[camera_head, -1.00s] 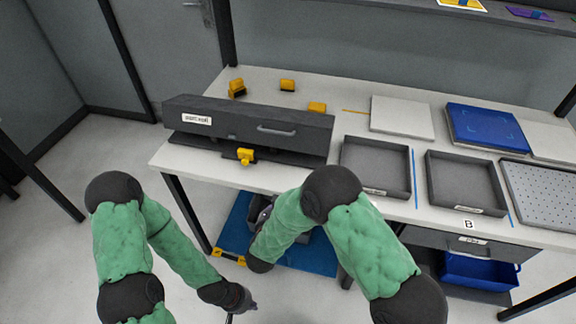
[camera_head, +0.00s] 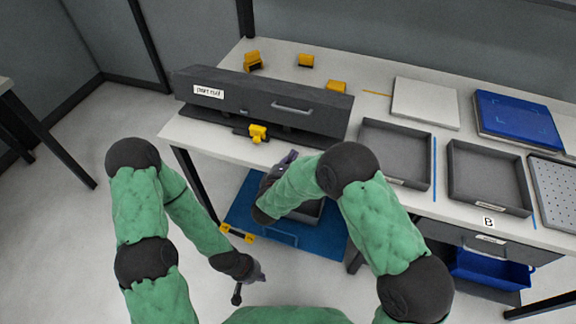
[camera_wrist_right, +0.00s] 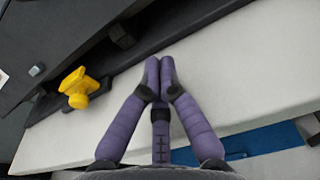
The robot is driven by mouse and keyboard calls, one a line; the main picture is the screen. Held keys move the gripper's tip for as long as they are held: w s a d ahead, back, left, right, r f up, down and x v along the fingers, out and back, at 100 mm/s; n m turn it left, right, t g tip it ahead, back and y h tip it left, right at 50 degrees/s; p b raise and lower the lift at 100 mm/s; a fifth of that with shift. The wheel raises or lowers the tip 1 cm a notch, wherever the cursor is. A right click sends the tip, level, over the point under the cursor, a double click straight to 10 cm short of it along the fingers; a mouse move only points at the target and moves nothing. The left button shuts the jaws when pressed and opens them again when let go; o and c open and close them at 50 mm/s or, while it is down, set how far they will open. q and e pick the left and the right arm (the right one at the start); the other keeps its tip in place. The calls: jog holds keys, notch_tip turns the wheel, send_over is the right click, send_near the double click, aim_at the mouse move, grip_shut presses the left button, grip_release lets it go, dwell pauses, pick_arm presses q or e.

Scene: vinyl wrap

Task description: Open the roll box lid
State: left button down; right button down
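The roll box (camera_head: 225,108) is a long dark grey box at the back left of the table. Its lid is down, with a grey bar handle (camera_head: 292,107) on the front and a white label at the left. My right gripper (camera_head: 288,157) is at the table's front edge, before the box and apart from it. In the right wrist view its purple fingers (camera_wrist_right: 159,64) meet at the tips with nothing between them, over the white table top.
A yellow clamp-like part (camera_head: 258,133) sits at the box's front; it also shows in the wrist view (camera_wrist_right: 78,88). Several yellow pieces lie behind the box. Grey trays (camera_head: 432,165) stand to its right. A blue mat (camera_head: 235,215) lies below the table.

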jog(key=x, duration=0.3)
jog(key=shift+w+d+f+b, duration=0.1)
jog(key=shift+w+d+b, duration=0.05)
jog(key=shift+b, duration=0.15)
jog(key=shift+s+a+r, duration=0.1)
jog(key=shift+s+r, duration=0.1)
jog(key=shift+r, duration=0.85)
jog(key=shift+s+a+r, duration=0.1)
jog(key=shift+s+r, duration=0.1)
jog(key=shift+r, duration=0.85)
